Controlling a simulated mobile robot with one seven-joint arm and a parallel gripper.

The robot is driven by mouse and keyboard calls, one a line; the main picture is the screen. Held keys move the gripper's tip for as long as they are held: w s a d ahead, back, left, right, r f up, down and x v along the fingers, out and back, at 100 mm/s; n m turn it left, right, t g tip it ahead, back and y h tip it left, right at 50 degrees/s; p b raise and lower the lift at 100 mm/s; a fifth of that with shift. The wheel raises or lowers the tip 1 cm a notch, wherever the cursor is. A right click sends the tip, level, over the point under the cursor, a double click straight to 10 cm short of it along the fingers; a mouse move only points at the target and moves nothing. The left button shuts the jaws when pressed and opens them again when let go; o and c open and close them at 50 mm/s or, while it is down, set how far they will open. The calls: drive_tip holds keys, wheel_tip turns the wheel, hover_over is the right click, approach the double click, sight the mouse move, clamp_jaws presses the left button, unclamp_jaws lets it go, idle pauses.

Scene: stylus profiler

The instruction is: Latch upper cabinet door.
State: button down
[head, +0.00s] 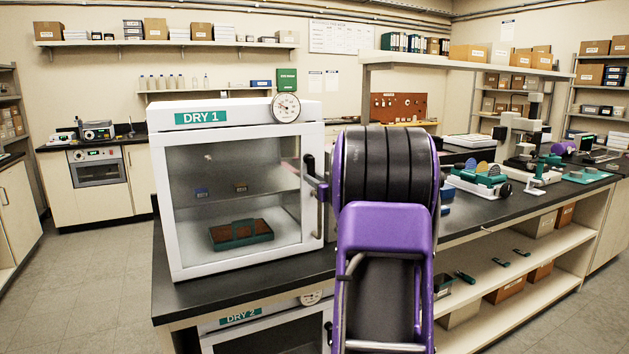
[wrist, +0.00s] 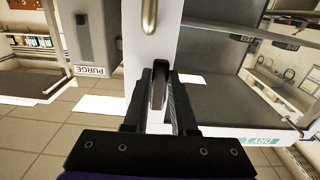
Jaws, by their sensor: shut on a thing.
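The upper cabinet (head: 245,110), labelled DRY 1, stands on the dark bench in the head view. Its white-framed glass door (head: 165,215) lies at or close to the cabinet front; I cannot tell whether a small gap is left. A dark latch handle (head: 309,163) is on the door's right side. In the wrist view my gripper (wrist: 159,82) is shut on this dark handle (wrist: 159,70), with a finger on each side. In the head view my purple arm hides most of the gripper and the area right of the handle.
A lower cabinet (head: 240,317), labelled DRY 2, sits under the bench top (head: 230,290). A round gauge (head: 286,107) is on the upper cabinet. Floor at left is clear.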

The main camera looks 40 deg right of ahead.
drive_tip(key=c, duration=0.7)
unclamp_jaws()
drive_tip(key=v, duration=1.7)
drive_tip(key=shift+s+a, duration=0.15)
drive_tip(key=shift+s, duration=0.05)
